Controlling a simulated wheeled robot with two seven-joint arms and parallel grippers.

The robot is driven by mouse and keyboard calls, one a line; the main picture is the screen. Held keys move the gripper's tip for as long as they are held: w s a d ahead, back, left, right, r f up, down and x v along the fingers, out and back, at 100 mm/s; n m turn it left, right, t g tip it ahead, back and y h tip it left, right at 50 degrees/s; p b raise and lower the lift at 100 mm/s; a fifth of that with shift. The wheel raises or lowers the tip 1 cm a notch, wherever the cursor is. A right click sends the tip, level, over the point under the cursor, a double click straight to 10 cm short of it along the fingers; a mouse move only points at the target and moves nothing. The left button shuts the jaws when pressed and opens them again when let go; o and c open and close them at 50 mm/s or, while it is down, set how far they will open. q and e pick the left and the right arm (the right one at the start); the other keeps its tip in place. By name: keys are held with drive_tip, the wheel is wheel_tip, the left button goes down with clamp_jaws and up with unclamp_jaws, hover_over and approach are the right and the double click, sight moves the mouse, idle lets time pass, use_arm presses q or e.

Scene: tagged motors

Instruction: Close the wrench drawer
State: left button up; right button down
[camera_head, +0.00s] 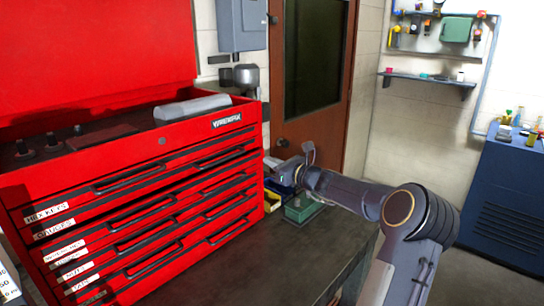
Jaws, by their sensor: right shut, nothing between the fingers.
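A red tool chest (240,140) stands on the bench at the left, with its lid raised. Its front has several drawers with long dark handles and white labels at the left end. The top labels seem to read hex keys and gauges; the lower ones, one of which may be the wrench drawer's label (64,250), are too small to read surely. No drawer clearly stands out from the front. My right gripper (284,168) is shut and empty, just off the chest's right front corner. My left gripper is out of view.
The bench in front of the drawers is clear. A brown door (357,62) stands behind; a blue cabinet (505,190) is at right.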

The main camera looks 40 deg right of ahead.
sight(260, 157)
drive_tip(key=shift+w, duration=0.7)
drive_tip(key=w, duration=0.3)
drive_tip(key=shift+a+p, duration=0.25)
drive_tip(key=shift+p, duration=0.1)
drive_tip(key=shift+s+r, duration=0.1)
drive_tip(key=shift+r, duration=0.05)
drive_tip(key=shift+a, duration=0.1)
